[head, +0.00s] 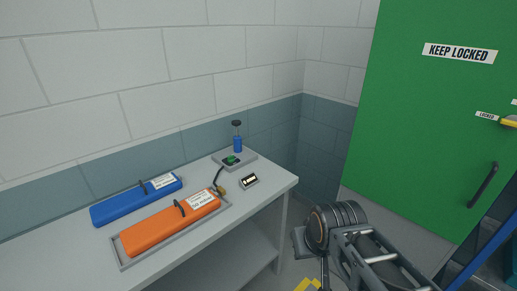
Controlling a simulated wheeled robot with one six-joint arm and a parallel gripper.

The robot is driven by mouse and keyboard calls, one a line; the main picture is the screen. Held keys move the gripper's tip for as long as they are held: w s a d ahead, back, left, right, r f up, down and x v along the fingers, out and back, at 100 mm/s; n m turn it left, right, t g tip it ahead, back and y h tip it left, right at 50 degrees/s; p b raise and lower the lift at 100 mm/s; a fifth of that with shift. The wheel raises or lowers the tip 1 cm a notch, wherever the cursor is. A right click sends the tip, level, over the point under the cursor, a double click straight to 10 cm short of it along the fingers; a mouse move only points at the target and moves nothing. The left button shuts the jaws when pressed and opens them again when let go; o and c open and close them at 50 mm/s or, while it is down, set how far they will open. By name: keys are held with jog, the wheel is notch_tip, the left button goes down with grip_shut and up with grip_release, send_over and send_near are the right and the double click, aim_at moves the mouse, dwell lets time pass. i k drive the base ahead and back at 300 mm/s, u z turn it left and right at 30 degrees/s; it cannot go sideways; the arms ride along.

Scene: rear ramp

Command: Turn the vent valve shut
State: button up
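No part that I can clearly tell as the vent valve shows in the head view. A small blue cylinder (238,144) with a dark round top stands upright at the back of the bench, by a grey plate (246,163) that bears a small green piece (231,160). I cannot tell whether either belongs to a valve. Part of my arm shows at the lower right, in front of the green cabinet and apart from the bench. I cannot make out gripper fingers on it.
A grey bench (255,205) runs along the left wall. It bears a blue case (137,201), an orange case (170,226) in a tray and a small black display (249,181). A green cabinet (425,120) marked KEEP LOCKED has a yellow handle (510,121) and a black pull (483,185).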

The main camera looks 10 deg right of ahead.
aim_at(230, 158)
jog(key=z, duration=0.15)
jog(key=i, duration=0.85)
jog(key=u, duration=0.9)
jog(key=i, duration=0.5)
jog(key=u, duration=0.5)
